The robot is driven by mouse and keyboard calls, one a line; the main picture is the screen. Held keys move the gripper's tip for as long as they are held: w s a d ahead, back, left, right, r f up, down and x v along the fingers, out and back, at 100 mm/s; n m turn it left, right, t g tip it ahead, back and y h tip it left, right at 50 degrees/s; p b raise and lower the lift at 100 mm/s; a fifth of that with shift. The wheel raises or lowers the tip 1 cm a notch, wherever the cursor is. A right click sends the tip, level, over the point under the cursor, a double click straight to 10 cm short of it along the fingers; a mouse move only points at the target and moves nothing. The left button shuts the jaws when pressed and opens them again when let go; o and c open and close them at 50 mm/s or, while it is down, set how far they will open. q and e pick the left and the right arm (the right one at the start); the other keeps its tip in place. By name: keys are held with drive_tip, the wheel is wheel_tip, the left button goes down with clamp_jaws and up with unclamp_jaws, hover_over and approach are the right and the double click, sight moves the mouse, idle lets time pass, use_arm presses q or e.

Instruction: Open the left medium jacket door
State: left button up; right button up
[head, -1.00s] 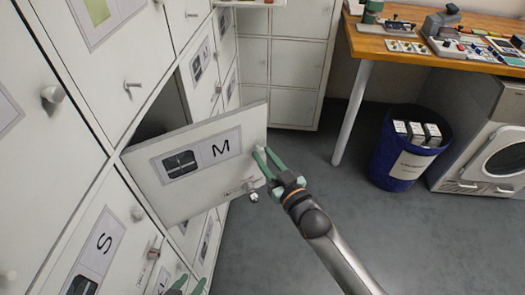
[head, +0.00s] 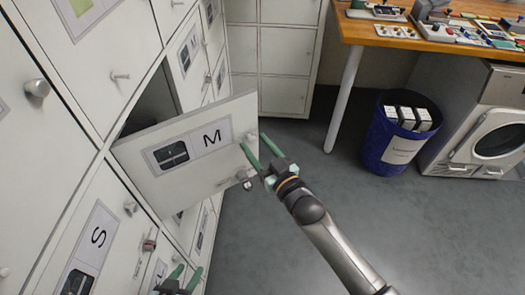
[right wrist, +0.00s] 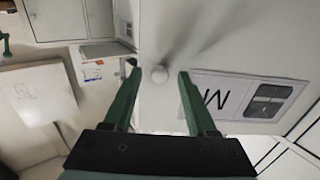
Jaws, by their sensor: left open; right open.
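The medium jacket door (head: 190,180), white with a letter M and a jacket picture on its label, stands swung out from its locker. A dark opening (head: 155,105) shows behind it. My right gripper (head: 254,142) is open at the door's free edge, fingers on either side of the round knob (head: 251,136). The right wrist view shows the knob (right wrist: 159,73) between the spread fingertips, with a visible gap to each. My left gripper (head: 182,276) is open at the bottom edge, partly cut off, in front of the lower lockers.
Other shut locker doors with knobs surround the opening, including one marked S (head: 95,240). A wooden workbench (head: 455,45), a blue bin with boxes (head: 400,135) and a washing-machine-like appliance (head: 485,120) stand at the right. The grey floor between is clear.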

drive_tip(key=v, duration=1.2)
drive_tip(key=shift+b, duration=0.3)
drive_tip(key=shift+s+d, duration=0.15)
drive_tip(key=shift+c, duration=0.2)
